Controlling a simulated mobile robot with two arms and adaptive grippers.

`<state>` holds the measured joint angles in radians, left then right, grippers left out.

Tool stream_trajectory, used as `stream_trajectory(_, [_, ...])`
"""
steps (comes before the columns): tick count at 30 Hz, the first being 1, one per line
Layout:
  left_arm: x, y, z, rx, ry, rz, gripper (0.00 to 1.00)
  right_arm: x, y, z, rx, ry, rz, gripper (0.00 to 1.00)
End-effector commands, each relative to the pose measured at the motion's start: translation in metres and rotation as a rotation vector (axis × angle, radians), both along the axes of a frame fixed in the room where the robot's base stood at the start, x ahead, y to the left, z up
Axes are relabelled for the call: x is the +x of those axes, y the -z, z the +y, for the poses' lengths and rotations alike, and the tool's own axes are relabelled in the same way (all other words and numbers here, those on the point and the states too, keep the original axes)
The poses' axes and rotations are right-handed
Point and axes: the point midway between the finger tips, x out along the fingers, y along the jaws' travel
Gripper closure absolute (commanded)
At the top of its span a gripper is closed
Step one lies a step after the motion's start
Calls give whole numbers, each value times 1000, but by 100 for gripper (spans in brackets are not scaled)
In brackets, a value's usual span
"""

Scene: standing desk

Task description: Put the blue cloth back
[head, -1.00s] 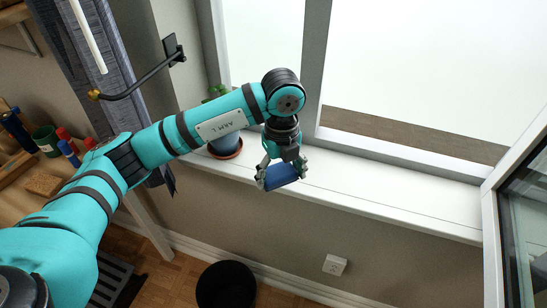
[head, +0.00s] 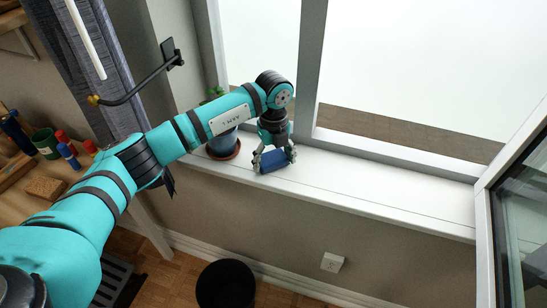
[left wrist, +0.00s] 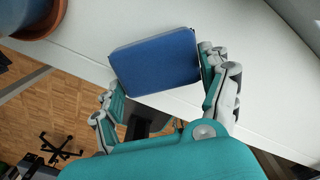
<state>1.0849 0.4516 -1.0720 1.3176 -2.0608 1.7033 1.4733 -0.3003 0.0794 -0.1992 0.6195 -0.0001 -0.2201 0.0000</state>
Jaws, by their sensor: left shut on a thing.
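The blue cloth (head: 274,160) is a folded, block-like pad. My left gripper (head: 274,161) is shut on it, with a finger at each end of the pad. In the head view the cloth is at the white window sill (head: 370,194), right of the potted plant. In the left wrist view the blue cloth (left wrist: 155,62) sits between the fingertips of my left gripper (left wrist: 157,75), over the sill's edge area. I cannot tell whether it touches the sill. My right gripper is not in view.
A plant pot on a terracotta saucer (head: 236,152) stands close left of the gripper. The open window sash (head: 484,215) is at the right. The sill between is clear. A black bin (head: 226,284) stands on the floor below. A desk with tools (head: 45,185) is at the left.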

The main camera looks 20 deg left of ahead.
Motion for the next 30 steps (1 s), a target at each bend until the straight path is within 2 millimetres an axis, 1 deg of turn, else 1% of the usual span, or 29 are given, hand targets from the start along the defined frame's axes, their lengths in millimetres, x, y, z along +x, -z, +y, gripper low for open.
stream_trajectory(3, [0, 2, 0, 0, 0, 0, 47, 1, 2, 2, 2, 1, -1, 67])
stream_trajectory(4, [0, 2, 0, 0, 0, 0, 19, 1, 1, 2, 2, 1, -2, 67])
stream_trajectory(8, [0, 2, 0, 0, -1, 0, 2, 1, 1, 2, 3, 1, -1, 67])
stream_trajectory(9, [0, 2, 0, 0, -1, 0, 0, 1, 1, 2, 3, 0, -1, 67])
stream_trajectory(16, [0, 1, 0, 0, -1, 0, 0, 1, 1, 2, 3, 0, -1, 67])
stream_trajectory(20, [0, -4, 0, 0, -1, 0, 0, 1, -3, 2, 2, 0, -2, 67])
stream_trajectory(23, [0, -14, 0, 0, -1, 0, 0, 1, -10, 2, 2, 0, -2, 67])
stream_trajectory(26, [0, -30, 0, 1, -1, -1, 0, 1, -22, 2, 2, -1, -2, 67])
stream_trajectory(30, [1, -60, 0, 1, -1, -2, 0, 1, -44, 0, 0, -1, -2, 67])
